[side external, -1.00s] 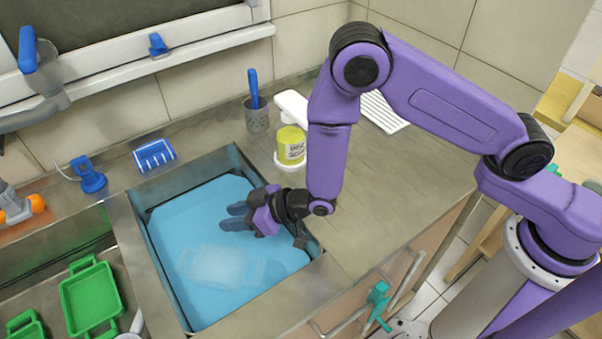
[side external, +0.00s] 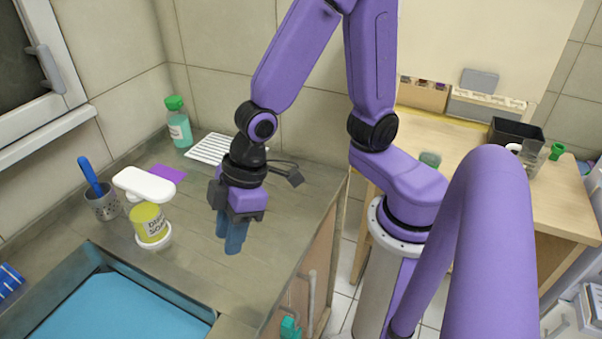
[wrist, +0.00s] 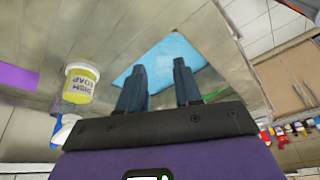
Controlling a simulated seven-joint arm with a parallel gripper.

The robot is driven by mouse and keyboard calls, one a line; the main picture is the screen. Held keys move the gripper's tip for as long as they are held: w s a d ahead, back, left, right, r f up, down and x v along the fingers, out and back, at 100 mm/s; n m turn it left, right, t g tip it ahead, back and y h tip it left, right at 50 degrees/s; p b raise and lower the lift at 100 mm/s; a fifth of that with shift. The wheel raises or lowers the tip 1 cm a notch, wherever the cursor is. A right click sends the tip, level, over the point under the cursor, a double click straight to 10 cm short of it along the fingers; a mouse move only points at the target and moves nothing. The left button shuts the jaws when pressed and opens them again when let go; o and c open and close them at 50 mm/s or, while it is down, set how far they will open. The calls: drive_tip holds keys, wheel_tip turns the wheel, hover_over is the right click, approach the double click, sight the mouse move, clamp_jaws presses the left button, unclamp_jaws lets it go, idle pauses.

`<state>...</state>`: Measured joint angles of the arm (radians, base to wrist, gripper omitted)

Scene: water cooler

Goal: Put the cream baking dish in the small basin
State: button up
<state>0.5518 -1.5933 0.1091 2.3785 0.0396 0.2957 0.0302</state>
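I do not make out the cream baking dish in either view now. The blue water (wrist: 168,60) also shows in the wrist view, beyond my fingers. My gripper (side external: 232,247) points down above the steel counter, to the right of the basin and of the dish soap. In the wrist view my gripper (wrist: 160,65) has its two blue fingers apart, with nothing between them.
A cup with a blue brush (side external: 102,204), a purple cloth (side external: 167,173), a white rack (side external: 212,149) and a green-capped bottle (side external: 180,127) are behind. The counter's right edge is near.

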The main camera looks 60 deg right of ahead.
drive_tip(key=s+d+r+g+h, duration=0.1)
drive_tip(key=s+d+r, duration=0.1)
drive_tip(key=s+d, duration=0.3)
drive_tip(key=s+d+r+n+h, duration=0.1)
drive_tip(key=s+d+r+h, duration=0.1)
drive_tip(key=s+d, duration=0.3)
drive_tip(key=d, duration=0.4)
drive_tip(key=shift+s+d+r+g, duration=0.35)
drive_tip(key=shift+d+r+g, duration=0.05)
